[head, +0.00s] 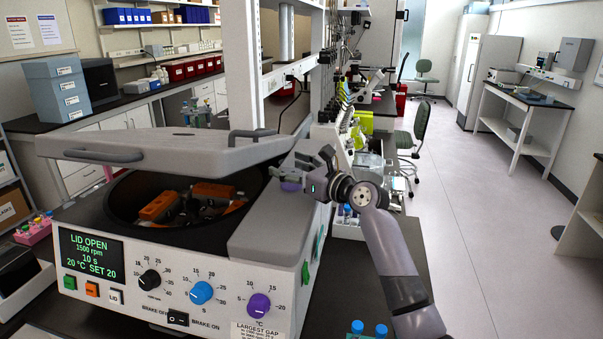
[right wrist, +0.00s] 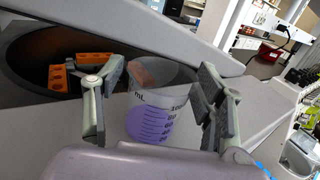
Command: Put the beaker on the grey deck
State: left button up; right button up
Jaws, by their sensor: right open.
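The beaker (right wrist: 148,115) is clear, with printed volume marks and purple liquid. In the right wrist view it is upright over the grey deck (right wrist: 255,115) of the centrifuge, and its base appears to rest there. My right gripper (right wrist: 160,78) is open, with one finger on each side of the beaker and gaps visible beside it. In the head view the right gripper (head: 308,165) is at the right part of the deck (head: 275,215), and the beaker (head: 290,184) shows small and partly hidden beside it. My left gripper is not in view.
The front panel (head: 180,285) has knobs and a display reading LID OPEN. Blue-capped tubes (head: 369,328) stand at the bottom right. Shelves rise behind.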

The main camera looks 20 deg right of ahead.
jog(key=b+v, duration=0.3)
jog(key=v, duration=0.9)
